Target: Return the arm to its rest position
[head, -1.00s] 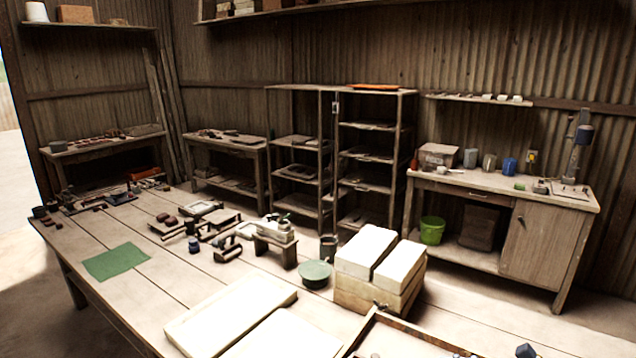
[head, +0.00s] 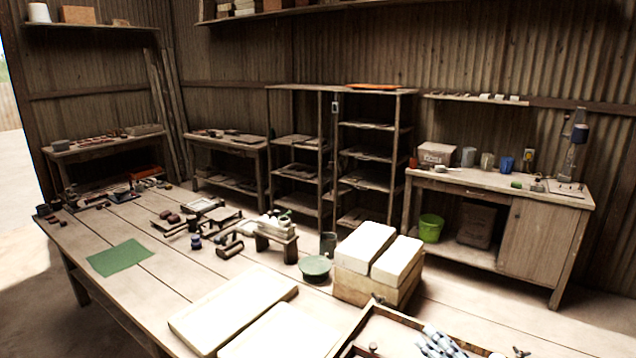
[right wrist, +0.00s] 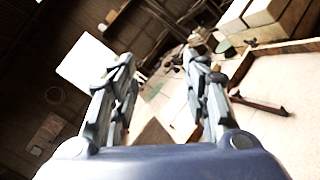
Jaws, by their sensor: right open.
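My right gripper (head: 440,343) shows at the bottom right of the head view, cut off by the frame's edge. It appears over the wooden tray (head: 352,336) at the table's near side. In the right wrist view its two grey fingers (right wrist: 158,66) stand apart with nothing between them, so it is open and empty. Most of my right arm is out of view. My left arm and gripper do not show.
Cream blocks on a wooden box (head: 378,285) stand behind the tray. Pale slabs (head: 235,305) lie to its left. A green dish (head: 315,267), a green cloth (head: 120,258) and small tools sit on the long table. Bare planks surround the cloth.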

